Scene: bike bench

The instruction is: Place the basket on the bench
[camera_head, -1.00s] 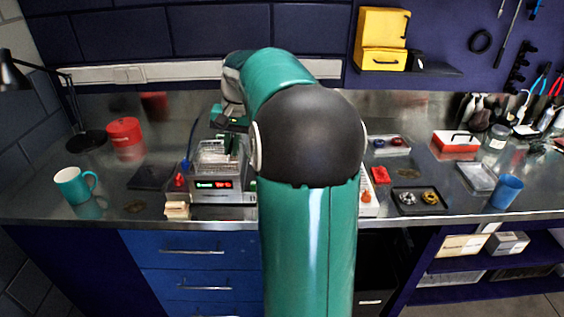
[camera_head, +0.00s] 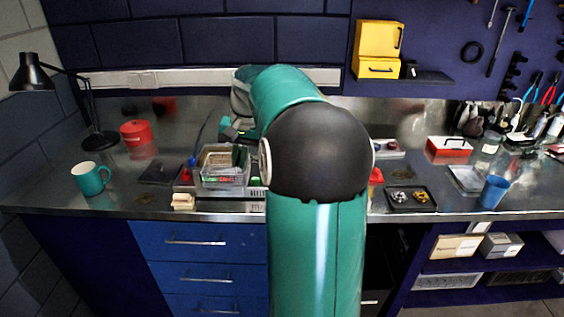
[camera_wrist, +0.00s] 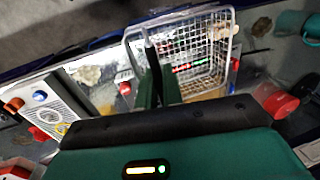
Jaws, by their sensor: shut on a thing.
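The basket (camera_head: 222,178) is a wire-mesh box, seen in the head view left of my arm. It is above the cleaning unit with lit red and green displays, and its mesh partly covers them. I cannot tell the exact gap beneath it. In the wrist view the basket (camera_wrist: 205,70) is tilted, its open side towards the camera. My gripper (camera_wrist: 157,78) is shut on the basket's near rim; my gripper (camera_head: 239,156) is partly hidden by my arm in the head view. The bench (camera_head: 110,202) is a steel top running across the picture.
A teal mug (camera_head: 88,179), a red canister (camera_head: 137,137) and a black lamp (camera_head: 98,138) stand on the left. A dark tray (camera_head: 411,199) and a blue cup (camera_head: 493,191) are on the right. Clear bench shows near the mug.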

